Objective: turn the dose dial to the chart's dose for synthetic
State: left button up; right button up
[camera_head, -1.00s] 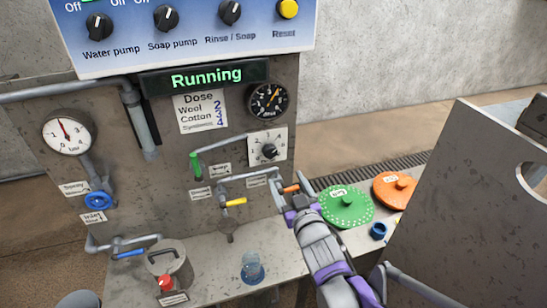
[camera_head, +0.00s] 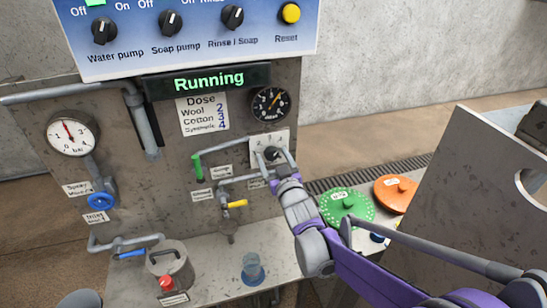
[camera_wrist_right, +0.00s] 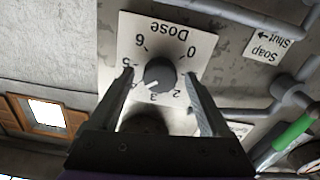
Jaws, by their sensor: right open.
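The dose dial is a dark round knob (camera_wrist_right: 160,73) on a white plate marked 0 to 6 in the right wrist view. Its white pointer aims to the lower left, around the 3 to 4 side; the exact mark is hard to read. In the head view the knob (camera_head: 271,153) is partly covered by my right gripper (camera_head: 273,158). That gripper (camera_wrist_right: 160,77) is open, with one finger on each side of the knob; contact cannot be told. The dose chart (camera_head: 203,115) reads wool 2, cotton 3, synthetic 4. My left gripper is not in view.
A green-handled valve (camera_head: 197,167) and pipes lie left of the dial plate. A black gauge (camera_head: 270,104) sits above it. A yellow-handled valve (camera_head: 236,204) is below left. Green (camera_head: 346,207) and orange (camera_head: 395,193) discs lie on the right, beside a grey panel (camera_head: 462,200).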

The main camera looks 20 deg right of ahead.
grip_shut()
jog(key=shift+f+m+b, duration=0.15)
jog(key=shift+m+b, duration=0.2)
jog(key=shift+m, duration=0.65)
grip_release()
jog(key=shift+s, duration=0.1)
